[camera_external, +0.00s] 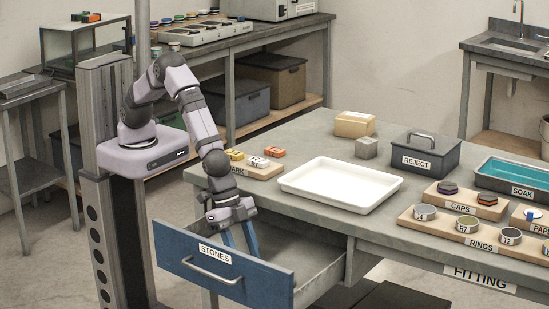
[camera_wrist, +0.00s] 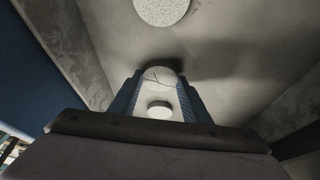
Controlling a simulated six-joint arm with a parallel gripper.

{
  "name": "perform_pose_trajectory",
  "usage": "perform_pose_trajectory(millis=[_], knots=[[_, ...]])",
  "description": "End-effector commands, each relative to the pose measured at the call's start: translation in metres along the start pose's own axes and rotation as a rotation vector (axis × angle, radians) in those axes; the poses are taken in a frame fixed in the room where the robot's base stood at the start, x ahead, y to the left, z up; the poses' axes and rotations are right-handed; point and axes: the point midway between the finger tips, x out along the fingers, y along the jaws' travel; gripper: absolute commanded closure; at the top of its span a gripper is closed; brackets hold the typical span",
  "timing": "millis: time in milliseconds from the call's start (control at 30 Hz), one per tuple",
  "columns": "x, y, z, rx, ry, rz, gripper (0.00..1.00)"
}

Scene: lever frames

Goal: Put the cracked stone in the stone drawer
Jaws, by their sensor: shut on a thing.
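The stone drawer (camera_external: 196,263), with a blue front labelled STONES, is pulled open from the table. My gripper (camera_external: 239,240) reaches down into it, its fingertips hidden behind the drawer front. In the wrist view my gripper (camera_wrist: 159,92) is shut on the cracked stone (camera_wrist: 158,75), a pale round stone with a thin dark crack line. Another pale speckled round stone (camera_wrist: 162,9) is at the top of that view, over the grey drawer floor. A smaller pale disc (camera_wrist: 159,109) shows between the fingers. I cannot tell if the cracked stone touches the floor.
On the table, a white tray (camera_external: 330,163) lies behind the drawer, with a lidded REJECT box (camera_external: 420,158), a grey block (camera_external: 366,148) and a tan box (camera_external: 354,123) beyond. CAPS and RINGS racks (camera_external: 480,240) stand at the right. The drawer walls (camera_external: 325,272) rise around my gripper.

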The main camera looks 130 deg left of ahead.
Motion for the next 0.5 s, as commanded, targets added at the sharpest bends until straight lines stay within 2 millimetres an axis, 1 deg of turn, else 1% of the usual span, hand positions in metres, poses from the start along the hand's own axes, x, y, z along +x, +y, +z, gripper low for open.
perform_pose_trajectory(millis=[167,200,233,267,500], knots=[[0.0039,0.0,0.0015,0.0,0.0,0.0,0.8],[0.0029,0.0,0.0012,0.0,0.0,0.0,0.5],[0.0027,0.0,0.0011,0.0,0.0,0.0,0.43],[0.0027,0.0,0.0012,0.0,0.0,0.0,0.38],[0.0026,-0.0001,0.0012,0.0,0.0,0.0,0.38]])
